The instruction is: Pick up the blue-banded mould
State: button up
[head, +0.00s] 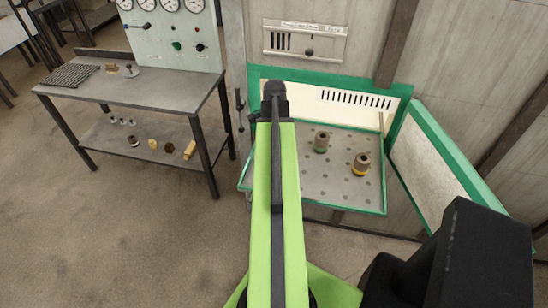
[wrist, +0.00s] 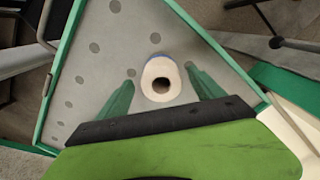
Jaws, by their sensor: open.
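The blue-banded mould (wrist: 153,72) is a pale cylinder with a dark hole in its top, and a blue edge shows at its far side. It stands on the grey perforated tray (wrist: 98,72) in the wrist view. My gripper (wrist: 159,76) is open, with one green finger on each side of the mould. A gap shows between each finger and the mould; I cannot tell how far down the fingers reach. In the head view my arm hides this mould and the gripper.
A green-banded mould (head: 321,142) and a yellow-banded mould (head: 361,164) stand on the right part of the green-edged tray (head: 320,200). A white panel with a green frame (head: 430,150) rises at the right. A metal bench (head: 150,95) stands at the left.

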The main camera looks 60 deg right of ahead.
notch_tip(320, 180, down, 4)
jog(key=b, duration=0.2)
jog(key=shift+b, duration=0.3)
jog(key=shift+r, duration=0.2)
grip_shut()
jog(key=shift+r+p, duration=0.55)
jog(key=shift+p, duration=0.15)
notch_tip(320, 180, up, 4)
jog(key=p, duration=0.4)
jog(key=s+d+r+p, duration=0.4)
jog(key=s+d, duration=0.3)
jog(key=s, duration=0.2)
jog(key=shift+r, duration=0.15)
